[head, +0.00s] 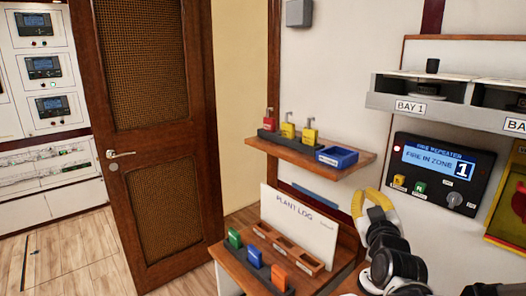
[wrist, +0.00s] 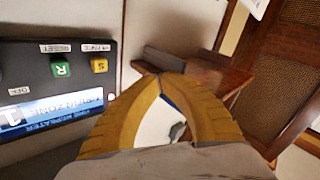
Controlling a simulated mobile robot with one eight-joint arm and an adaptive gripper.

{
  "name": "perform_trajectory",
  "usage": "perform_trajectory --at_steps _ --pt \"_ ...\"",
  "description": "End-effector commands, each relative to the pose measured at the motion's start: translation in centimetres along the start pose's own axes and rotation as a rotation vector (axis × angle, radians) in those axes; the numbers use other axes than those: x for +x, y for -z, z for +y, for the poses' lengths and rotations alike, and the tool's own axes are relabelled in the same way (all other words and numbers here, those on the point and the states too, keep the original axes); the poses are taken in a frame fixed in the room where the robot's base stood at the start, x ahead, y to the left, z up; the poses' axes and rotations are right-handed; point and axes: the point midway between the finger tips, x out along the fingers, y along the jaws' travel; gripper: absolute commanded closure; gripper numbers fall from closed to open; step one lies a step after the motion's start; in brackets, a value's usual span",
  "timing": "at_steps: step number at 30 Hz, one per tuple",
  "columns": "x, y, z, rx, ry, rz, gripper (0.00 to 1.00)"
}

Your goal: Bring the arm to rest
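My gripper (head: 370,192) has yellow fingers and stands in front of the wall, left of the fire repeater panel (head: 441,174), at the end of my dark arm. In the wrist view my gripper (wrist: 158,76) has its two curved fingers meeting at the tips. I see nothing held at the tips; a gap between the fingers shows the background. The fire repeater panel (wrist: 55,85) shows upside down at the left of the wrist view, apart from the fingers.
An upper wooden shelf (head: 262,145) carries red and yellow padlocks and a blue tray (head: 337,157). Below it, a lower shelf (head: 233,272) holds green, blue and orange padlocks and the plant log board (head: 300,222). A brown door (head: 165,215) stands left. Bay housings (head: 410,104) jut out upper right.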

Motion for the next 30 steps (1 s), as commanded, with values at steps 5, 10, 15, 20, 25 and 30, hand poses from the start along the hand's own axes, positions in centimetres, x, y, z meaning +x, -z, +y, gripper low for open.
perform_trajectory --at_steps 5,10,15,20,25,30 --pt "-6.5 -1.2 -5.4 0.111 0.208 -0.264 1.0" --pt "-15.2 -4.3 -8.6 0.194 0.321 -0.559 1.0" --pt "-22.8 -7.3 -9.6 0.239 0.348 -0.796 1.0" --pt "-26.4 -8.8 -9.6 0.254 0.342 -0.905 1.0" --pt "-26.8 -8.9 -9.6 0.256 0.341 -0.917 1.0" --pt "-26.8 -8.9 -9.6 0.256 0.341 -0.917 1.0"
